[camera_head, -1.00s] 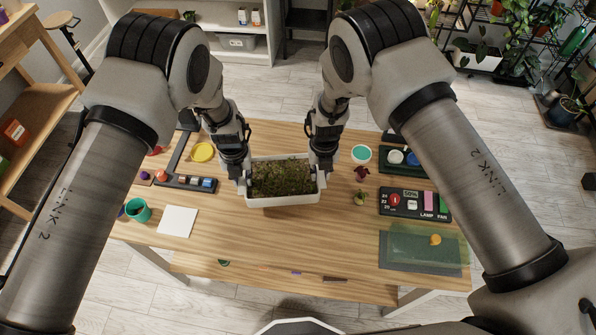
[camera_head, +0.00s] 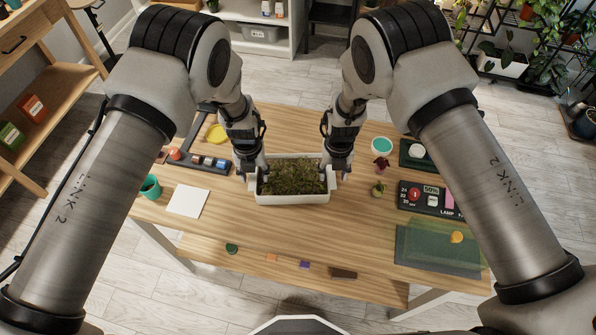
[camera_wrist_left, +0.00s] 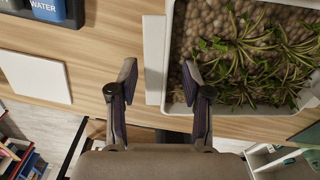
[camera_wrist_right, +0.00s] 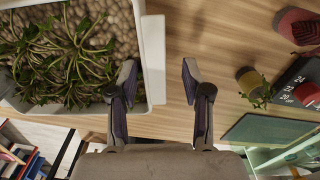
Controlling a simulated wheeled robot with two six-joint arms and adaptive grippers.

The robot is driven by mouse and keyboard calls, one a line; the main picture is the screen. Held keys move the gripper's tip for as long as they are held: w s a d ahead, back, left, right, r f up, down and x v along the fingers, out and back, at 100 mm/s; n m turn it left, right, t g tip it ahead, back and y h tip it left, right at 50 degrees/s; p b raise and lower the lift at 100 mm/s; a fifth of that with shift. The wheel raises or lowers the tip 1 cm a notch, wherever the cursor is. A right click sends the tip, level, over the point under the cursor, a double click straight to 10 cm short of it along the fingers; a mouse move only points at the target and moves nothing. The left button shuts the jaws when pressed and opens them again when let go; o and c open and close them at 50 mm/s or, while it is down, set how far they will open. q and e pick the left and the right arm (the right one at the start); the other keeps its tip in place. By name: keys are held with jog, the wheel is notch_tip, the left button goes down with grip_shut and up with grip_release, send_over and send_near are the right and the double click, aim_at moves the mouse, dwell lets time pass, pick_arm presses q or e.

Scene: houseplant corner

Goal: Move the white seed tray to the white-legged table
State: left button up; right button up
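The white seed tray (camera_head: 292,199) stands on the wooden tabletop (camera_head: 280,235), full of pebbles and green plants. The table has white legs (camera_head: 160,243). My left gripper (camera_wrist_left: 158,80) is open at the tray's left end, its fingers apart on either side of the end wall and white lip (camera_wrist_left: 154,55). My right gripper (camera_wrist_right: 161,80) is open at the right end, one finger over the inside and one outside the wall (camera_wrist_right: 152,50). Gaps show between fingers and wall. The fingertips are small in the head view. The tray's underside is hidden.
Left of the tray lie a white card (camera_head: 188,201), a teal cup (camera_head: 150,187) and a yellow saucer (camera_head: 216,133).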

pick_arm(q)
jog(key=shift+r, duration=0.25)
pick_arm(e)
jog(key=shift+a, duration=0.15)
jog(key=shift+r, duration=0.25)
pick_arm(q)
notch_tip(320, 180, up, 12)
jog(key=shift+f, duration=0.25)
pick_arm(e)
notch_tip(320, 180, up, 12)
jog(key=shift+f, duration=0.2)
